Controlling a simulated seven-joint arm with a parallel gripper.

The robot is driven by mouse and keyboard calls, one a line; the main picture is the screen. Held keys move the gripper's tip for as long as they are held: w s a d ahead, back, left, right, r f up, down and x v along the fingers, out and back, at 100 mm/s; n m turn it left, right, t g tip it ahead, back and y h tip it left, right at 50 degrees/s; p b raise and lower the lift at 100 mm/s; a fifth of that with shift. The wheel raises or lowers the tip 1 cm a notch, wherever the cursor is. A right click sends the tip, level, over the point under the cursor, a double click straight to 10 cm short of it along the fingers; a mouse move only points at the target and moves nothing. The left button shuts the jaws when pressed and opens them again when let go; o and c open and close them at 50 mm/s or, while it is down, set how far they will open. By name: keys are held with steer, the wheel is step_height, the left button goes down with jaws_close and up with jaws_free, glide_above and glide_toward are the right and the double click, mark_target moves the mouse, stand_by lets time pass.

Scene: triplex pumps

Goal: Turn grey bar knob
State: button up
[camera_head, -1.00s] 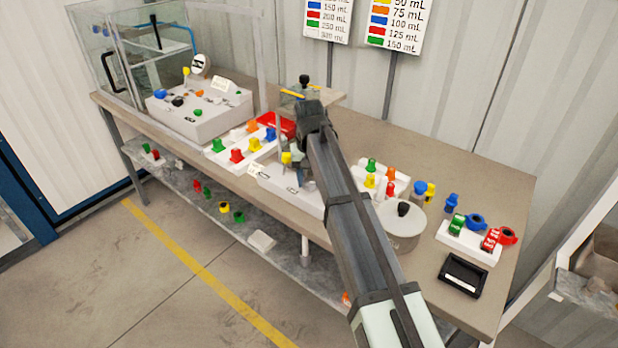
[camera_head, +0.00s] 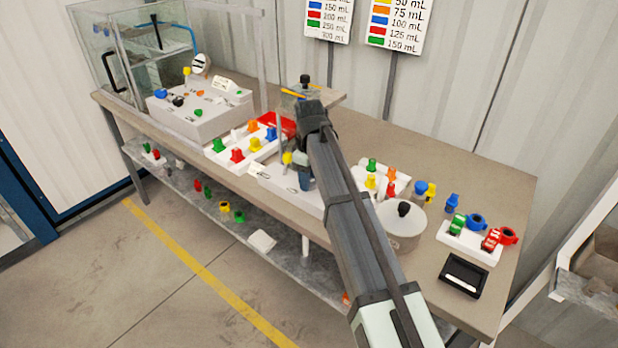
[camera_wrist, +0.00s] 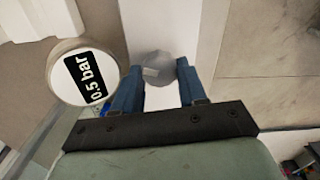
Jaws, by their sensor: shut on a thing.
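A grey knob (camera_wrist: 158,68) with a lighter pointer mark shows in the wrist view, on a white panel (camera_wrist: 165,20). My gripper (camera_wrist: 160,75) has its two blue fingers on either side of the knob and is shut on it. A round gauge face reading "0.5 bar" (camera_wrist: 82,78) is close to the left finger. In the head view my gripper (camera_head: 303,175) reaches down to the white box (camera_head: 272,178) in the middle of the bench, and my arm hides the knob there.
A yellow knob (camera_head: 287,158) is close to my gripper. A white tray of coloured pieces (camera_head: 262,152) is to the left, and a round grey container (camera_head: 402,228) with a black knob is to the right. Bare bench (camera_head: 450,180) is at the back right.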

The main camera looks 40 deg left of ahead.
steer(key=shift+n, duration=1.6)
steer(key=o, duration=0.8)
steer(key=shift+r, duration=0.15)
step_height(320, 180, up, 14)
steer(key=shift+f, duration=0.2)
